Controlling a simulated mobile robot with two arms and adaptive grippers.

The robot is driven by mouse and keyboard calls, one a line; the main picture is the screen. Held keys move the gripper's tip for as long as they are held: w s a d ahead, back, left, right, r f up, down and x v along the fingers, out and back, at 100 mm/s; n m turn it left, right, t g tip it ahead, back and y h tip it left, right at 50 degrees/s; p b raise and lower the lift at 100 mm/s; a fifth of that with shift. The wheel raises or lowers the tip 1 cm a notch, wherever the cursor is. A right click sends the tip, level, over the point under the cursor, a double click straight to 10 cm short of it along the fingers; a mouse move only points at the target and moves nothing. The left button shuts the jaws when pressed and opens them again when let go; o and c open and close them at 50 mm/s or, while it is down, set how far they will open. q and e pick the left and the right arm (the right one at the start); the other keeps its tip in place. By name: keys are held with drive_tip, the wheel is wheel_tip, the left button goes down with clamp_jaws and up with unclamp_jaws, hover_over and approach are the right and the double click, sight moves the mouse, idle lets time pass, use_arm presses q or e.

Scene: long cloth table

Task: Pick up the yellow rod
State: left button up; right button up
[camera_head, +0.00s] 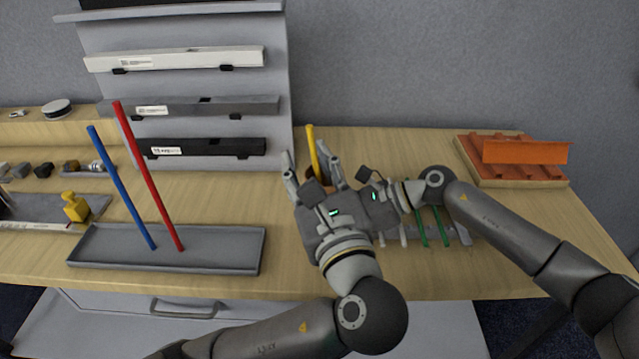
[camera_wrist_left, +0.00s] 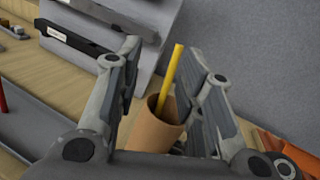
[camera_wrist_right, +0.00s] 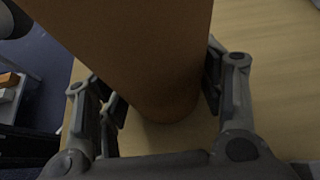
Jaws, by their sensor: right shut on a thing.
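The yellow rod (camera_head: 312,150) stands slightly tilted in a brown cylindrical holder, its upper part showing above the rim. In the left wrist view the rod (camera_wrist_left: 172,75) rises from the holder (camera_wrist_left: 153,133), between the two fingers of my left gripper (camera_wrist_left: 165,58). My left gripper (camera_head: 313,160) is open, with visible gaps between fingers and rod. My right gripper (camera_wrist_right: 158,95) is shut on the brown holder (camera_wrist_right: 135,45), gripping its sides above the table. In the head view its fingertips are hidden behind my left gripper.
A grey tray (camera_head: 90,258) at left has a red rod (camera_head: 146,170) and a blue rod (camera_head: 122,190) leaning up from it. A grey display rack (camera_head: 190,85) stands behind. Green pieces (camera_head: 440,225) lie near my right wrist. An orange rack (camera_head: 525,152) is at far right.

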sight(314, 146)
use_arm(q)
drive_tip(key=shift+m+h, duration=0.4)
drive_tip(key=shift+m, duration=0.3)
drive_tip(key=w, duration=0.1)
drive_tip(key=w+f, duration=0.1)
drive_tip(key=w, duration=0.1)
drive_tip(key=w+d, duration=0.1)
drive_tip(key=shift+w+f, duration=0.2)
drive_tip(key=shift+f, duration=0.2)
drive_tip(key=shift+d+f+x, duration=0.15)
drive_tip(key=shift+x, duration=1.2)
drive_tip(key=shift+d+f+x, duration=0.1)
drive_tip(key=shift+x, duration=1.2)
drive_tip(key=shift+w, duration=0.1)
clamp_jaws()
